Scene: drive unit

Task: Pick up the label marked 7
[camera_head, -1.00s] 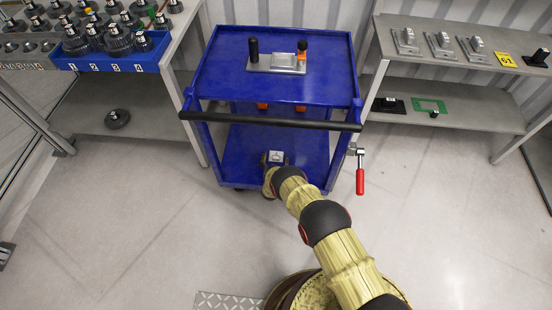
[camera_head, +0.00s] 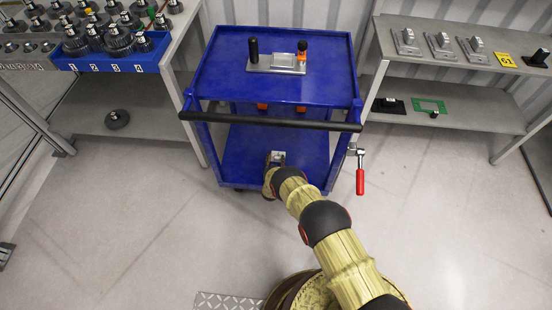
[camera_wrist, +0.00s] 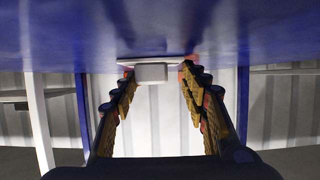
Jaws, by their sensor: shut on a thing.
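A small pale block (camera_head: 278,155) shows at the lower shelf of the blue cart (camera_head: 262,174), at the end of my arm. In the wrist view the same pale block (camera_wrist: 153,73) sits between my fingertips, against a flat pale plate at the blue surface. My gripper (camera_wrist: 160,76) is shut on the block, a finger on each side. No 7 can be read on it in either view. In the head view my wrist covers part of the gripper (camera_head: 276,160).
A black handle bar (camera_head: 270,122) crosses the cart's front above the lower shelf. A red-handled tool (camera_head: 360,175) is at the cart's right. A grey bench with a blue numbered bin (camera_head: 110,60) stands left; a shelf with a yellow tag (camera_head: 505,61) stands right.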

